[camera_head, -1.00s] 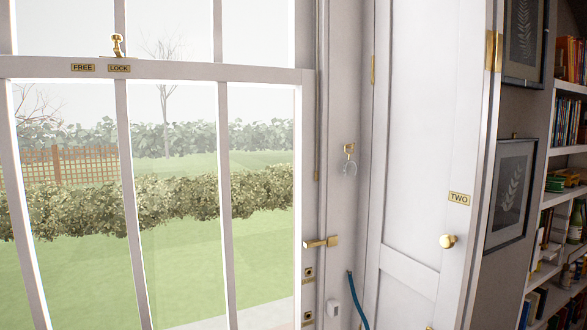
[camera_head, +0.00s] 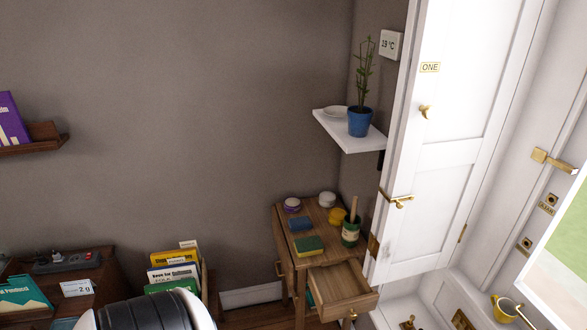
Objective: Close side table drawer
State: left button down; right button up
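A small wooden side table (camera_head: 284,224) stands in the corner, right of centre and low in the head view. Its drawer (camera_head: 340,287) is pulled out toward the front right, and the inside that shows looks empty. A small brass knob (camera_head: 352,314) is on the drawer front near the bottom edge of the picture. On the table top are sponges (camera_head: 309,245), small jars, a yellow item and a green pot (camera_head: 350,232) with a brush or handle in it. Neither of my grippers shows. A black and white part of my arm is at the bottom left, apart from the table.
A white door (camera_head: 445,120) marked ONE stands right of the table. A white shelf (camera_head: 352,133) with a blue plant pot (camera_head: 360,122) is above it. A book box (camera_head: 178,270) and a low wooden unit (camera_head: 95,262) are to the left. A brass watering can (camera_head: 505,308) is at lower right.

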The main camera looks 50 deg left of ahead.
aim_at(341, 291)
jog(key=u, duration=1.15)
